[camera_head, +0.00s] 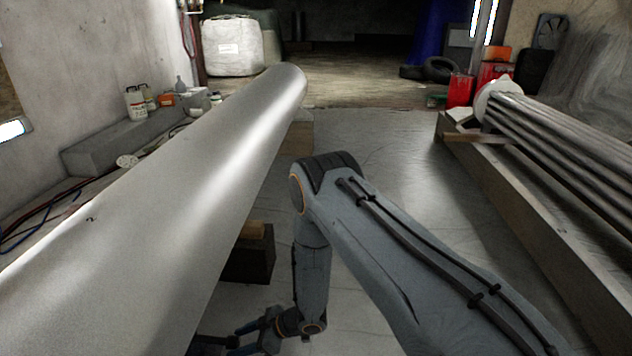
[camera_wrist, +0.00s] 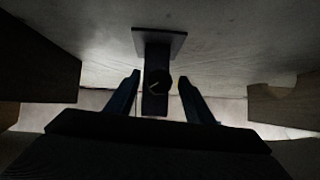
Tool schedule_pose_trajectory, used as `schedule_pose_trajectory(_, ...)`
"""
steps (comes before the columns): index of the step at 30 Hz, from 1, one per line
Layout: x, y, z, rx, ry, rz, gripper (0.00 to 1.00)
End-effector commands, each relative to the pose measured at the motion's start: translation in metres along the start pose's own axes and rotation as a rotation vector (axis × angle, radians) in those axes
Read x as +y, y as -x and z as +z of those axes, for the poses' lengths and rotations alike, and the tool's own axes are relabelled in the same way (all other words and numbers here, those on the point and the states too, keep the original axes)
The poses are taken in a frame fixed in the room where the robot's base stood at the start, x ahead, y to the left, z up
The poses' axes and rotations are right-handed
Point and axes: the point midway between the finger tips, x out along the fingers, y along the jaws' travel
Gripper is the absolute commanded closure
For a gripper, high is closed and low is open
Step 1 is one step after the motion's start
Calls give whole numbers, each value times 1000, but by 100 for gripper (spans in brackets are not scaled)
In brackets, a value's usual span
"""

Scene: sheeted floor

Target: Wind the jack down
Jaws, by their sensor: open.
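The jack shows in the wrist view as a dark post (camera_wrist: 157,60) with a square plate at its top end in the picture. A round dark knob (camera_wrist: 158,84) with a pale line across it sits on the post. My gripper (camera_wrist: 159,77) is open, with one blue finger on each side of the knob and a gap at both sides. In the head view my gripper (camera_head: 236,340) is low beside the big grey cylinder (camera_head: 170,200), its fingers pointing left. A dark part by the fingertips there is mostly hidden by the cylinder.
A dark block with a wooden piece (camera_head: 250,255) stands under the cylinder, behind my gripper. The sheeted floor (camera_head: 395,150) between is clear.

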Motion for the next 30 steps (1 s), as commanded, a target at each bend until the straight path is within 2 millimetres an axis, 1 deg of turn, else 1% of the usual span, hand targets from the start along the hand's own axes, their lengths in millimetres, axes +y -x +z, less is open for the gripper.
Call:
schedule_pose_trajectory(1, 4, -2, 3, 3, -29, -21, 52)
schedule_pose_trajectory(18, 7, -2, 2, 2, -407, -280, 52)
schedule_pose_trajectory(22, 6, -1, 1, 0, -443, -304, 52)
schedule_pose_trajectory(28, 6, 0, -1, 0, -446, -305, 52)
schedule_pose_trajectory(30, 6, 0, -1, 0, -446, -305, 63)
